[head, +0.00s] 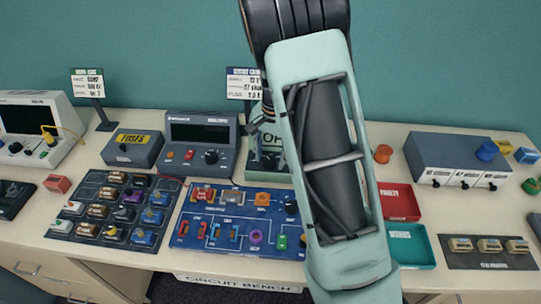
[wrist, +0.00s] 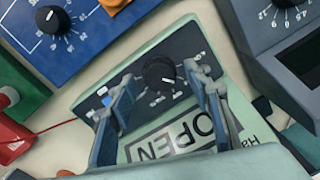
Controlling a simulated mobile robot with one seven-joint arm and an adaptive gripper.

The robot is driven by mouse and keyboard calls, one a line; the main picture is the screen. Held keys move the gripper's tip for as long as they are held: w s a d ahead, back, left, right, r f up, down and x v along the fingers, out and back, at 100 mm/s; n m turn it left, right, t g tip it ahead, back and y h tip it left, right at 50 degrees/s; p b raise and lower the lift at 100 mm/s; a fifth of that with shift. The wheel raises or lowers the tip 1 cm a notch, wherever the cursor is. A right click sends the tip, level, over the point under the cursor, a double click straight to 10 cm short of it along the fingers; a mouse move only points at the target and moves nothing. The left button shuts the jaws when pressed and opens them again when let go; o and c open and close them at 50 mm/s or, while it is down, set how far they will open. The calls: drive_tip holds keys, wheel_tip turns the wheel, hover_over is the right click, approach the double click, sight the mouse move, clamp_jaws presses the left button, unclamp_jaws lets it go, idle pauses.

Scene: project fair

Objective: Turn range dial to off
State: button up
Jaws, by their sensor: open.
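The dial (wrist: 160,73) is a round black knob on the dark panel of a pale green meter (wrist: 125,75), ringed by small white scale marks. A display below it reads OPEN. In the head view the meter (head: 264,165) is partly hidden behind my arm, and its dial is not visible. My gripper (wrist: 160,79) is open, with one blue-grey finger on each side of the dial in the wrist view. Nothing is held between the fingers. I cannot tell whether they touch the dial or which mark it points to.
A blue circuit board (head: 235,240) lies in front of the meter, and a grey bench instrument (head: 201,142) stands to its left. Red (head: 400,203) and green (head: 411,246) trays lie right of my arm. A red lead (wrist: 50,130) runs near the meter's left side.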

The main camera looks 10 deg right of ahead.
drive_tip(key=c, duration=1.2)
drive_tip(key=shift+o, duration=0.2)
drive_tip(key=shift+m, duration=0.4)
drive_tip(key=shift+r+m+p, duration=0.1)
drive_tip(key=shift+m+p, duration=0.35)
drive_tip(key=shift+m, duration=0.75)
drive_tip(key=shift+s+m+p, duration=0.1)
drive_tip(key=shift+m+p, duration=0.5)
drive_tip(key=shift+m, duration=1.3)
drive_tip(key=o, duration=1.2)
drive_tip(key=shift+c, duration=0.2)
